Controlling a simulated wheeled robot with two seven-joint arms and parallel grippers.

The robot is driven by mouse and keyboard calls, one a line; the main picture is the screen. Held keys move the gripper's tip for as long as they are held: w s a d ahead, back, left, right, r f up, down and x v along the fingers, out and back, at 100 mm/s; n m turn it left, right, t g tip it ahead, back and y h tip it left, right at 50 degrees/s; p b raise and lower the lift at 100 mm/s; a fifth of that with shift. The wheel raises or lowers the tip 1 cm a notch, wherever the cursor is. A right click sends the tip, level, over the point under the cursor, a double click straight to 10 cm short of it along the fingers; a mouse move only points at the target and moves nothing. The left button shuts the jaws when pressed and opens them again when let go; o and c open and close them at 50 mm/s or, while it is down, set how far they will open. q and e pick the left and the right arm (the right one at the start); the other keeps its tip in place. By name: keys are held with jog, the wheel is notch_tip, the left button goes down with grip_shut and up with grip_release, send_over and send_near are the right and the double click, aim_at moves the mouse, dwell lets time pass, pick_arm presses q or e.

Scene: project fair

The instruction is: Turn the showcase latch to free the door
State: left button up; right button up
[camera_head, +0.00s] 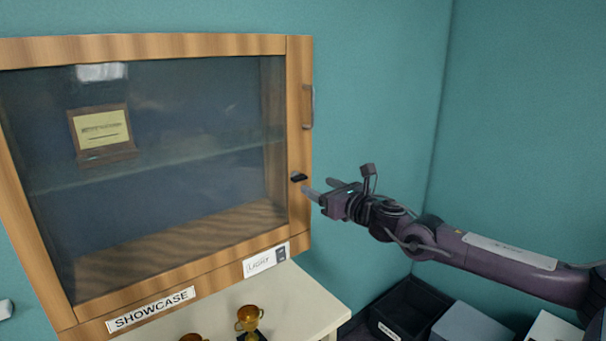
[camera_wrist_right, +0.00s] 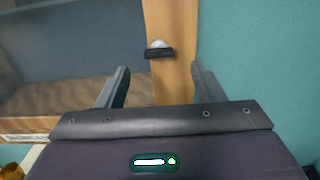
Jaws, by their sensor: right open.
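The showcase (camera_head: 150,285) is a wooden cabinet with a glass door on the teal wall. Its black latch (camera_head: 298,178) sits on the right door stile, lying about level. In the right wrist view the latch (camera_wrist_right: 159,52) shows as a dark bar below a pale round knob, ahead of the fingers and between their lines. My right gripper (camera_head: 320,188) is open and empty, just right of and slightly below the latch. Its two fingers (camera_wrist_right: 160,85) stand apart in the wrist view, and contact with the latch is not visible. My left gripper is not in view.
A metal handle (camera_head: 308,107) is on the stile above the latch. Trophies (camera_head: 249,318) stand on a pale table (camera_head: 300,305) below. A plaque (camera_head: 101,131) stands inside. Dark bins (camera_head: 408,308) are at lower right.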

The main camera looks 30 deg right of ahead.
aim_at(302, 179)
jog(key=w+p, duration=0.1)
jog(key=w, duration=0.1)
jog(key=w+p, duration=0.1)
jog(key=w, duration=0.1)
jog(key=w+p, duration=0.1)
jog(key=w, duration=0.1)
jog(key=shift+w+a+p, duration=0.35)
jog(key=shift+w, duration=0.35)
jog(key=shift+f, duration=0.1)
jog(key=c, duration=1)
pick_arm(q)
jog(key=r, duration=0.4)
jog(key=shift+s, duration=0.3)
